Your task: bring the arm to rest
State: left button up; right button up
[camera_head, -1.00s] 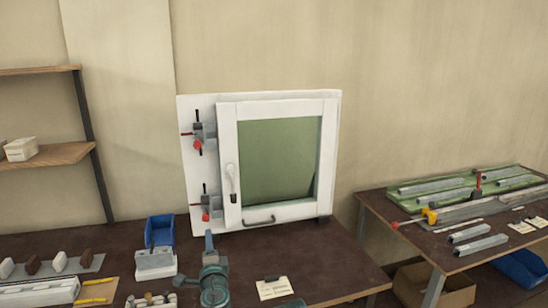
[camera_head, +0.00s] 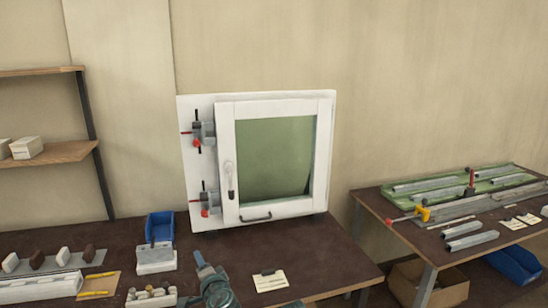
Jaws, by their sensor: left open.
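My left gripper (camera_head: 202,262) is at the bottom of the head view, with the teal-grey arm part (camera_head: 217,289) below it cut by the lower edge. It is over the front of the brown bench (camera_head: 330,262), in front of the white window unit (camera_head: 226,150). It is open, and I see nothing held in it. It is apart from the window's handle (camera_head: 229,175). My right gripper is not in view.
A blue bin (camera_head: 160,226), a grey-white block (camera_head: 155,258) and a paper card (camera_head: 270,281) lie near the gripper. Two red-handled clamps (camera_head: 203,133) sit on the window's left board. A second table (camera_head: 385,208) with metal profiles stands right, beyond a gap.

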pick_arm(q)
jog(key=s+d+f+n+g+h, duration=0.2)
jog(key=s+d+f+n+g, duration=0.25)
jog(key=s+f+g, duration=0.45)
jog(key=s+d+f+g+h+p, duration=0.1)
jog(key=s+d+f+g+h, duration=0.3)
jog(key=s+d, duration=0.6)
jog(key=s+f+n+g, duration=0.1)
jog(key=s+f, duration=0.1)
jog(key=s, duration=0.1)
jog(key=shift+f, duration=0.4)
